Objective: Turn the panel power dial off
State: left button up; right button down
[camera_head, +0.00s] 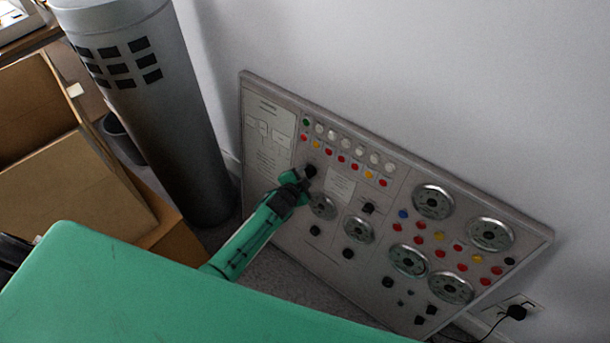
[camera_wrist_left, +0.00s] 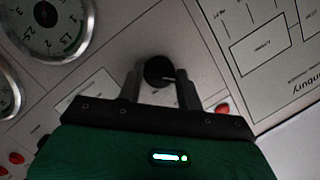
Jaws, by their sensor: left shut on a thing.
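The control panel (camera_head: 265,92) is a grey board leaning by the white wall, with dials, lamps and black knobs. A round black dial (camera_head: 310,171) sits at its left part, below the row of coloured lamps. My left gripper (camera_head: 303,177) reaches it from the lower left. In the left wrist view the black dial (camera_wrist_left: 158,70) lies between the two fingers of my left gripper (camera_wrist_left: 160,85), which are shut on it. A light pointer mark shows on the dial's right side. My right gripper is not in view.
A grey cylinder (camera_head: 165,120) with dark slots stands left of the panel. Open cardboard boxes (camera_head: 75,180) lie at the left. A black plug (camera_head: 516,312) sits in a wall socket at the lower right. Round gauges (camera_head: 433,202) cover the panel's right part.

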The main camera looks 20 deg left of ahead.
pick_arm(q)
jog(key=o, duration=1)
jog(key=shift+s, duration=0.1)
jog(key=p+v, duration=0.1)
jog(key=v, duration=1.2)
jog(key=shift+s+a, duration=0.1)
jog(key=shift+s, duration=0.2)
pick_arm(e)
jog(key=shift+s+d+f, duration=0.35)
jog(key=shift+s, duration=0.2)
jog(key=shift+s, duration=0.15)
